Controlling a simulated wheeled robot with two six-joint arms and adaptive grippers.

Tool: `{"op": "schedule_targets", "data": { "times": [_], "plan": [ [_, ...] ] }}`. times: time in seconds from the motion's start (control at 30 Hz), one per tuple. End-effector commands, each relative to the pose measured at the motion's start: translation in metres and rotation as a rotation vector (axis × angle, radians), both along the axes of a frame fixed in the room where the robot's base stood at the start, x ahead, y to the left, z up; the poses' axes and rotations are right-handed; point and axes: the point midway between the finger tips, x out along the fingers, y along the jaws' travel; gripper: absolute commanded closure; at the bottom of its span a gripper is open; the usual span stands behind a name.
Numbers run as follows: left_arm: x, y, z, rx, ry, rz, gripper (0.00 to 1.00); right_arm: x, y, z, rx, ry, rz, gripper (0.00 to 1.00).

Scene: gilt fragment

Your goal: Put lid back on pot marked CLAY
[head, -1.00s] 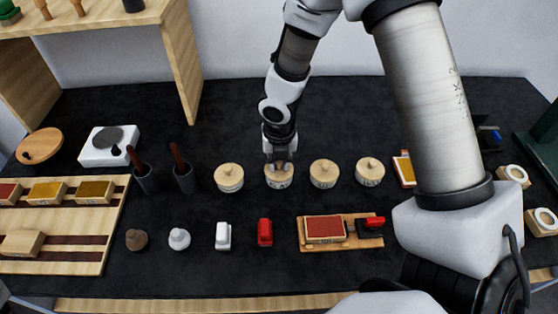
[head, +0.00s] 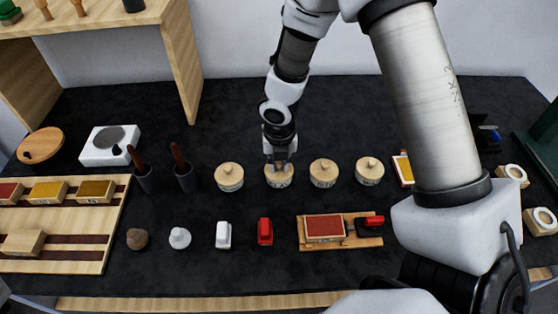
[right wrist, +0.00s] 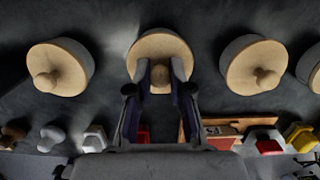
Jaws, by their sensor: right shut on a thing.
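Several round pots with pale wooden lids stand in a row across the table. My right gripper (head: 279,164) is over the second pot from the left (head: 279,183) and is shut on the knob of its wooden lid (right wrist: 157,46). The lid sits over that pot's top, roughly level; I cannot tell whether there is a small gap under it. The marking on this pot is too small and partly hidden to read. The other pots, (head: 229,184), (head: 324,180) and (head: 369,178), also have lids on. My left gripper is out of view.
In front stand a red stamp (head: 265,232), a white one (head: 223,235) and a red ink pad (head: 325,229) on a wooden tray. Two dark cups (head: 185,182) with handled tools stand to the left. The dark table behind the pots is clear.

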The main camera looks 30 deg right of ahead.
Motion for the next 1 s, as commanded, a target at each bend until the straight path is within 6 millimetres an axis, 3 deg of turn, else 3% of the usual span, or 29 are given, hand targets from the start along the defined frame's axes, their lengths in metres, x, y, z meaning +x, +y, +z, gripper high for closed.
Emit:
{"op": "schedule_targets", "data": {
  "times": [0.2,0.23,0.3,0.5,0.53,0.6,1.0],
  "plan": [
    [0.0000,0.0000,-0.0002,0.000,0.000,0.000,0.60,0.0000,0.0000,-0.0001,0.000,0.000,0.000,1.00],
    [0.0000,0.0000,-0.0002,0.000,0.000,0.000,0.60,0.0000,0.0000,-0.0001,0.000,0.000,0.000,0.70],
    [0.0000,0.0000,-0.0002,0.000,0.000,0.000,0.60,0.0000,0.0000,-0.0001,0.000,0.000,0.000,0.51],
    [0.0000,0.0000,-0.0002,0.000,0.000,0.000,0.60,0.0000,-0.0001,-0.0001,0.000,0.000,0.000,0.51],
    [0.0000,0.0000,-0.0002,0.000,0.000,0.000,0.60,-0.0001,0.0000,-0.0001,0.000,0.000,0.000,0.47],
    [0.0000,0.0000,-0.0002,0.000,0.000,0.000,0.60,-0.0001,0.0000,-0.0002,0.000,0.000,0.000,0.27],
    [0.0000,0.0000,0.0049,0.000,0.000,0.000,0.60,-0.0001,-0.0001,0.0046,0.000,0.000,0.000,0.26]
  ]
}}
